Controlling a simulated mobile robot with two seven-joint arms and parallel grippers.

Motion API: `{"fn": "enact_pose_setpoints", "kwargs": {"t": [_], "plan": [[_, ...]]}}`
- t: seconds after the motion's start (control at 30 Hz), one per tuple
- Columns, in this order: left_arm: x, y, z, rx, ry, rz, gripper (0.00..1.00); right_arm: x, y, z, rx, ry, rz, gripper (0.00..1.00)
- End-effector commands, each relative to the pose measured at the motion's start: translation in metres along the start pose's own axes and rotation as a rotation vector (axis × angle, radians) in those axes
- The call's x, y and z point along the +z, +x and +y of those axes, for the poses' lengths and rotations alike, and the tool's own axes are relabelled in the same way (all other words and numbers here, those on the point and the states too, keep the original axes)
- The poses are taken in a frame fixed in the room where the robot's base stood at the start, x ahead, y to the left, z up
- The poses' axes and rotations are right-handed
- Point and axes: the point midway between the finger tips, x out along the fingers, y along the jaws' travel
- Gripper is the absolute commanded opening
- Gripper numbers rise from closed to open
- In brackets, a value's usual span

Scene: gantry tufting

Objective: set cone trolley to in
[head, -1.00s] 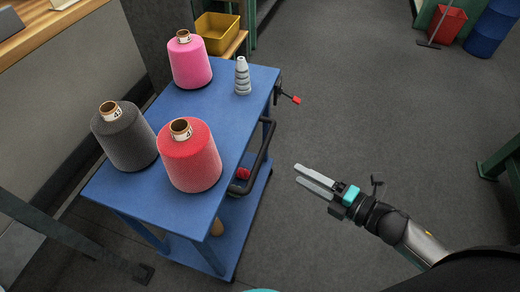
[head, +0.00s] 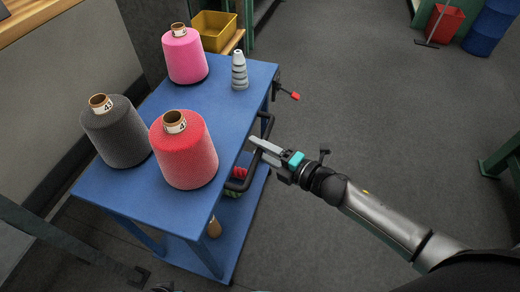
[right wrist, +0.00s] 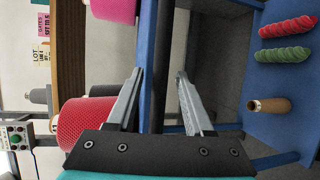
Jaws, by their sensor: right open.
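The cone trolley is a blue two-shelf cart (head: 225,115) left of centre in the head view. It carries a pink cone (head: 186,58), a dark grey cone (head: 116,132) and a red cone (head: 184,152). Its black bar handle (head: 237,186) runs along the right side. My right gripper (head: 254,143) is open at this handle, its fingertips overlapping it in the head view. In the right wrist view a dark upright bar (right wrist: 160,60) shows between the open fingers, apart from both. Whether the fingers reach around it in depth is unclear. My left gripper is out of view.
A red-tipped lever (head: 290,95) sticks out from the trolley's far right corner. A stack of small grey cones (head: 239,72) stands on top. The lower shelf (right wrist: 262,125) holds red and green skeins. A yellow bin (head: 214,28) is behind.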

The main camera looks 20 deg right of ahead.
Motion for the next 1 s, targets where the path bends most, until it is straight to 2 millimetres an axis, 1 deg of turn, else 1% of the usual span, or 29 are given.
{"fn": "enact_pose_setpoints", "kwargs": {"t": [0.1, 0.33, 0.37, 0.8, 0.83, 1.0], "plan": [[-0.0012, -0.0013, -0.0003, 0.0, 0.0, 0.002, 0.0, 0.0001, 0.0037, 0.0003, 0.001, 0.0, 0.0, 0.52], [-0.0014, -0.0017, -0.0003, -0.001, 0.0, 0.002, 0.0, 0.0, 0.0039, 0.0004, 0.001, 0.0, 0.0, 0.52], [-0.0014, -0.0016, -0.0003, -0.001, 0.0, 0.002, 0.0, 0.0, 0.0038, 0.0005, 0.001, 0.0, 0.0, 0.51], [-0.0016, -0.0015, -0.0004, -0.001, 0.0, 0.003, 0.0, -0.0001, 0.0036, 0.0005, 0.001, 0.0, 0.0, 0.01], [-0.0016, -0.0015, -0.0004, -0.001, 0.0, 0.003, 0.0, -0.0001, 0.0036, 0.0005, 0.001, 0.0, 0.0, 0.0], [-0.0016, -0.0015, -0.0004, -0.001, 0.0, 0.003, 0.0, -0.0001, 0.0036, 0.0005, 0.001, 0.0, 0.0, 0.0]]}}
